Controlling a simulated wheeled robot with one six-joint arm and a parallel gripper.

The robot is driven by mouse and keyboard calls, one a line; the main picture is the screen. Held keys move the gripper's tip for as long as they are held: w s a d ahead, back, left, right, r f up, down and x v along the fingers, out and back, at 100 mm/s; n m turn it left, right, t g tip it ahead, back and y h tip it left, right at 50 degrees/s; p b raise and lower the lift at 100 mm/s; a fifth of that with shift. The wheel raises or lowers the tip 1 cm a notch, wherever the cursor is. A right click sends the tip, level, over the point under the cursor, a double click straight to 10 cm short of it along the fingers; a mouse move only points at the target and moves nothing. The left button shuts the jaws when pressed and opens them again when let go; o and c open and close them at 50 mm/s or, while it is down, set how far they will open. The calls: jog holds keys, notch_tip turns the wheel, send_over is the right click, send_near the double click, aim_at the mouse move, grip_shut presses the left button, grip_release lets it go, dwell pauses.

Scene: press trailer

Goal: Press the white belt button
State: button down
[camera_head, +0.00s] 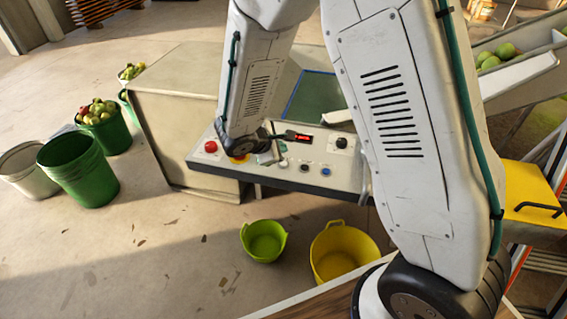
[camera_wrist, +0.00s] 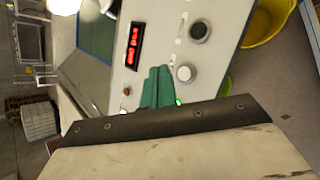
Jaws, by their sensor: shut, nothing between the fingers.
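The white belt button (camera_head: 283,162) is a small round button on the pale control panel (camera_head: 209,163), below the red display. In the wrist view the white button (camera_wrist: 186,73) is round and close to the right of my fingertips. My gripper (camera_head: 268,156) is over the panel, just left of the button in the head view. Its green fingers (camera_wrist: 158,86) are shut together and hold nothing. The wrist view does not show whether they touch the panel; the button's top is uncovered there.
The panel also bears a red display (camera_head: 297,137), a red button (camera_head: 211,146), a black button (camera_head: 304,167), a blue button (camera_head: 326,171) and a black knob (camera_head: 341,142). Green (camera_head: 263,242) and yellow (camera_head: 343,252) tubs stand on the floor in front.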

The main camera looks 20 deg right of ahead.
aim_at(281, 165)
jog(key=shift+f, duration=1.55)
dwell(0.9)
jog(key=shift+f, duration=0.4)
